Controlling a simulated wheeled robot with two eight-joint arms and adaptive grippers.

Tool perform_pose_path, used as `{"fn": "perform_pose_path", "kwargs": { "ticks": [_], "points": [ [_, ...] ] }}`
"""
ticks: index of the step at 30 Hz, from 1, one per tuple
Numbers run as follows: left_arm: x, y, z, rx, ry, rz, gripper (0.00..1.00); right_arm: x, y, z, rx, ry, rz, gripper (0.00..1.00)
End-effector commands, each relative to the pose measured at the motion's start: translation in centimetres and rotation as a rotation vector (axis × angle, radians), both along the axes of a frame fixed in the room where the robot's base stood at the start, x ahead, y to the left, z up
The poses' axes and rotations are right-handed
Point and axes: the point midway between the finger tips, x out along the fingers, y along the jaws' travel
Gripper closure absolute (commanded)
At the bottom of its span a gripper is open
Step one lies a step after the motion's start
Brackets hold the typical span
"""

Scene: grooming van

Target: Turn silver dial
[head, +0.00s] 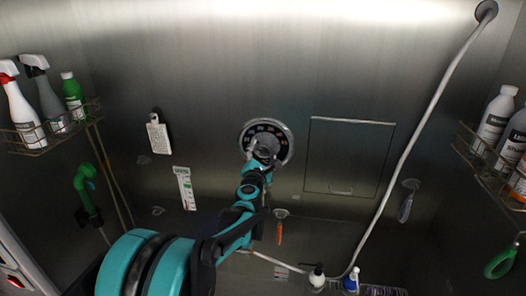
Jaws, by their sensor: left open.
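The silver dial (284,130) is a round silver-rimmed knob with a dark, marked ring, mounted on the metal back wall near the middle of the head view. My left gripper (262,152) is in front of its lower left part and hides some of its face. The gripper is open. I cannot tell whether its fingers touch the dial. My right gripper is not in the head view.
A square wall panel (348,155) is right of the dial, with a pale hose (425,115) beyond it. Wire racks with bottles hang at left (30,142) and right (482,165).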

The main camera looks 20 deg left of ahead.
Motion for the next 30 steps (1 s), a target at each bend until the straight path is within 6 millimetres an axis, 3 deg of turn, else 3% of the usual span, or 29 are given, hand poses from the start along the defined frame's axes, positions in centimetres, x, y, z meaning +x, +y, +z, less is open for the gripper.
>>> {"fn": "perform_pose_path", "kwargs": {
  "ticks": [11, 17, 30],
  "points": [
    [0.88, 0.23, 0.01, 0.001, 0.000, 0.000, 0.33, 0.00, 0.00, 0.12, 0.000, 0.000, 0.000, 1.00],
    [0.87, 0.23, 0.01, 0.002, 0.000, -0.001, 0.83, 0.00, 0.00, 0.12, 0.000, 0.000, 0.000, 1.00],
    [0.86, 0.21, -0.08, 0.063, 0.017, -0.001, 0.83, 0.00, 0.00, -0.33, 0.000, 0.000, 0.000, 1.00]
  ]
}}
